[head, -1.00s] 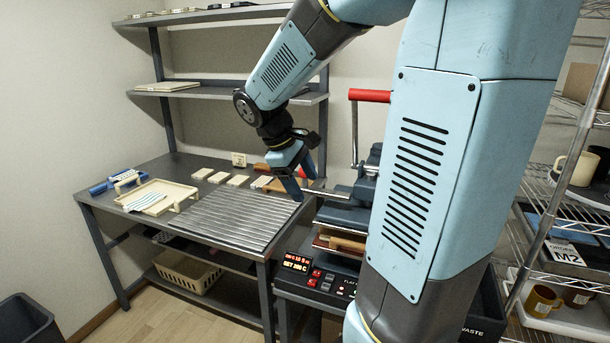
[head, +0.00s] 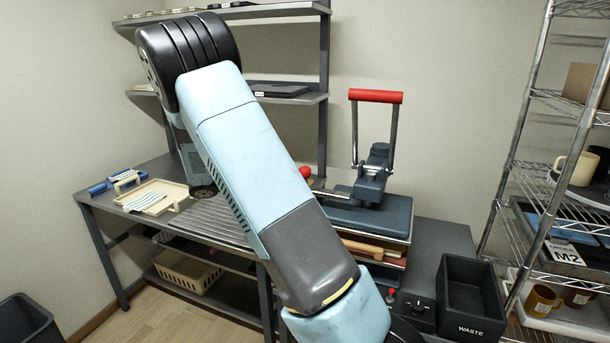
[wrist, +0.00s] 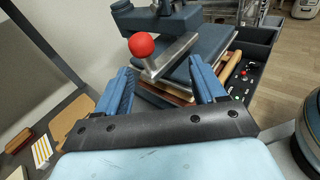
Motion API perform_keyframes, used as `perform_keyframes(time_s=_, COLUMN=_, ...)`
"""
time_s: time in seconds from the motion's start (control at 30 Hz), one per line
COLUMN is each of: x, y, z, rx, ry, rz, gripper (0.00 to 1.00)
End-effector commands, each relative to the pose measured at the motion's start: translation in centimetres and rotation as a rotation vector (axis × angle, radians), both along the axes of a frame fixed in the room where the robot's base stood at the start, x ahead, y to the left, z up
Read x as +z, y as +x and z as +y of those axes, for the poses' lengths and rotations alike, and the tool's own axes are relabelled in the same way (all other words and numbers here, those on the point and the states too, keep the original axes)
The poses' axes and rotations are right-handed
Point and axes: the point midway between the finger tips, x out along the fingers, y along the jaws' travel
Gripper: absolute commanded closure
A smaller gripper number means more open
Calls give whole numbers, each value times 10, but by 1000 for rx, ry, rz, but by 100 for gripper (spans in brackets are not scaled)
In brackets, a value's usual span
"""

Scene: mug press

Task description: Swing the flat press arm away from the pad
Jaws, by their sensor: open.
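The flat press (head: 374,210) stands on the dark bench with its dark blue upper plate over the lower layers. Its red lever handle (head: 376,96) is raised upright. A bar with a red ball knob (wrist: 141,44) sticks out from the press arm; the knob also shows in the head view (head: 305,172) just past my arm. In the wrist view, my gripper (wrist: 165,85) is open, its two blue fingers apart on either side of the bar, with the knob seen between and beyond them. I cannot tell any contact. In the head view, my arm hides the gripper. The pad is hidden under the upper plate.
A black waste bin (head: 468,298) stands right of the press. A wire rack (head: 540,160) with mugs is further right. The slatted table holds a cream tray (head: 160,196) at left. Shelves rise behind it. A wooden piece (head: 368,247) sits in the press stack.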

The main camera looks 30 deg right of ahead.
Motion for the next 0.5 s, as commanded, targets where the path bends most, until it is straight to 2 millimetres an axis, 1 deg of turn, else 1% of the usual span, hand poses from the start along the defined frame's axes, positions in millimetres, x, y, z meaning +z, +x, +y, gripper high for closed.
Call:
perform_keyframes(time_s=0.03, x=-5, y=7, z=3, rx=17, ry=-35, rz=26, gripper=31)
perform_keyframes(time_s=0.1, x=-7, y=15, z=7, rx=34, ry=-73, rz=53, gripper=31)
perform_keyframes(time_s=0.27, x=-11, y=24, z=10, rx=55, ry=-119, rz=87, gripper=31)
perform_keyframes(time_s=0.37, x=-12, y=25, z=6, rx=58, ry=-126, rz=92, gripper=31)
perform_keyframes(time_s=0.5, x=-11, y=23, z=-10, rx=56, ry=-126, rz=93, gripper=31)
